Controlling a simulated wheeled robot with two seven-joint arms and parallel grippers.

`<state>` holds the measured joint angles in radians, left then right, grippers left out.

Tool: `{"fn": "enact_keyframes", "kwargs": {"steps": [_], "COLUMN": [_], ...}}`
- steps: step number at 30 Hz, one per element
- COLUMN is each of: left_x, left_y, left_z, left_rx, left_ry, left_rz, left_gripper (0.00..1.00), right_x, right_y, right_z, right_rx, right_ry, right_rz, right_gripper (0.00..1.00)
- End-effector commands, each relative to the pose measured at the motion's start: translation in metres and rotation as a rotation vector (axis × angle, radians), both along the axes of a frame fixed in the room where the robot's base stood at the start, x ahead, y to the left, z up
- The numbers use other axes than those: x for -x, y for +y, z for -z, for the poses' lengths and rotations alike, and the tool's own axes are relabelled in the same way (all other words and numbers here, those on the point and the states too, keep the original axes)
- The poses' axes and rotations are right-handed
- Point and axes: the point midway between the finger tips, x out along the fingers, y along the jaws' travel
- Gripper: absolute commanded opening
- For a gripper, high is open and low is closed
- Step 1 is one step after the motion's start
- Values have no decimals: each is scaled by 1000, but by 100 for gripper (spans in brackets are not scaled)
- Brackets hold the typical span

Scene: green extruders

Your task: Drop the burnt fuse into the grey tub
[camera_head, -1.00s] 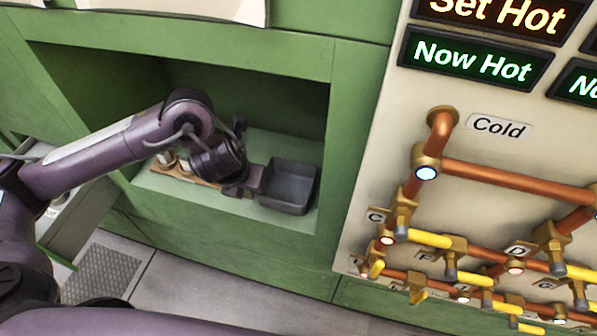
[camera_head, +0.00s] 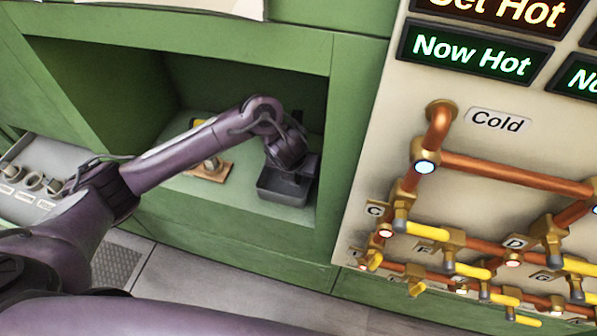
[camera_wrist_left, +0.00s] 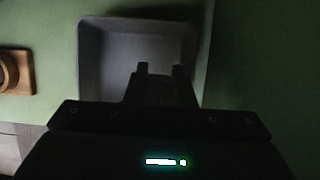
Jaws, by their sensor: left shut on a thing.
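The grey tub (camera_head: 280,196) stands on the green floor of the recess, at its right end. In the left wrist view the tub (camera_wrist_left: 110,55) lies open below the fingers. My left gripper (camera_head: 291,172) is over the tub, pointing down. In the left wrist view the fingertips of the left gripper (camera_wrist_left: 160,71) are dark and inside the tub's outline. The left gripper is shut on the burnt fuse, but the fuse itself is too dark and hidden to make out. My right gripper is not in view.
A wooden fuse base (camera_head: 212,169) with metal parts sits left of the tub; it also shows in the left wrist view (camera_wrist_left: 22,72). The recess's green frame (camera_head: 328,150) is close on the right. An open drawer (camera_head: 45,165) with several round parts is at far left. A pipe panel (camera_head: 480,150) fills the right.

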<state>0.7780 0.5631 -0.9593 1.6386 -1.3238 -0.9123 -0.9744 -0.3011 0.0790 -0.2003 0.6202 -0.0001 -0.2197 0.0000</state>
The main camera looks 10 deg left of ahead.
Motion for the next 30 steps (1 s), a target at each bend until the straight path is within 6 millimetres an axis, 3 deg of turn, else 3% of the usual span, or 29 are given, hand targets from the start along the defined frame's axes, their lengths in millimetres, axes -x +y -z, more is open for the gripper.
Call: {"fn": "enact_keyframes", "kwargs": {"steps": [11, 26, 27, 30], "left_x": [-3, -3, -3, -3], "left_y": [-3, -3, -3, -3], "left_z": [11, 23, 23, 23], "left_rx": [0, 0, 0, 0], "left_ry": [-2, -3, -2, -2], "left_rz": [1, 0, 0, 0], "left_gripper": [0, 0, 24, 32], "right_x": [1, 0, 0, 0], "right_y": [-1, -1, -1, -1], "right_z": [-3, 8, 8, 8], "right_rx": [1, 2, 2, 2], "right_ry": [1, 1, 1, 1], "right_rz": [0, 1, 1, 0], "right_gripper": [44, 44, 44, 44]}}
